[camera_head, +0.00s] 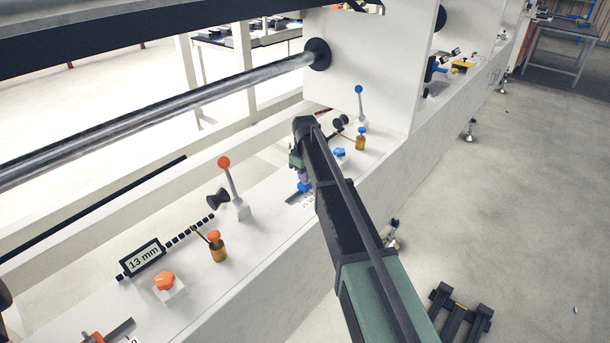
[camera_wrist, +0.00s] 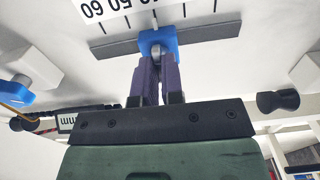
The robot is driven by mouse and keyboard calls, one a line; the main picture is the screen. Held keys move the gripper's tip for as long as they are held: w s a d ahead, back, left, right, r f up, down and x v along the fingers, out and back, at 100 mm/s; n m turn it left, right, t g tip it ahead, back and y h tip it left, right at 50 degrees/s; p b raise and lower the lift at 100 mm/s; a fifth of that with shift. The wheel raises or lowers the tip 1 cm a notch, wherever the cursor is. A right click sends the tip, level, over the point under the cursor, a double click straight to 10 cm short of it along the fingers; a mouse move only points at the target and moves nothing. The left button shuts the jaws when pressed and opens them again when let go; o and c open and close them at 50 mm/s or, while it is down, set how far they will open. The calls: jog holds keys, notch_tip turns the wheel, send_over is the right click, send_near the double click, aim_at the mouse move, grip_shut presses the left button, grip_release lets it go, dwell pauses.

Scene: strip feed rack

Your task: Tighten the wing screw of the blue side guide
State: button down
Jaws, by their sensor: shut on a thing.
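The blue side guide (camera_wrist: 172,38) is a small block on a dark slot with a numbered scale beside it, at the top middle of the wrist view. In the head view the blue guide (camera_head: 305,187) shows just below my gripper (camera_head: 301,176). In the wrist view the purple fingers of my gripper (camera_wrist: 158,64) point at the block and are shut on its wing screw. Only a grey bit of the wing screw (camera_wrist: 156,49) shows between the fingertips; the rest is hidden, so its turn angle cannot be told.
Orange-tipped lever (camera_head: 224,163), orange knob (camera_head: 165,281) and a display reading 13 mm (camera_head: 143,258) stand on the white rail left of my arm. A blue knob (camera_head: 340,152) and blue-tipped lever (camera_head: 359,90) stand beyond it. A metal roller (camera_head: 180,108) crosses above.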

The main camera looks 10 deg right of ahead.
jog(key=c, duration=1.2)
grip_release()
jog(key=shift+c, duration=0.2)
notch_tip(320, 180, up, 11)
jog(key=p, duration=1)
jog(key=shift+p, duration=0.4)
jog(key=shift+f, duration=0.1)
jog(key=s+r+m+p, duration=0.2)
jog(key=s+m, duration=0.1)
jog(key=s, duration=1.4)
jog(key=s+r+m+p, duration=0.3)
jog(key=s+m, duration=0.1)
jog(key=s, duration=1.3)
jog(key=shift+r+m+p, duration=0.3)
jog(key=shift+r+p, duration=0.05)
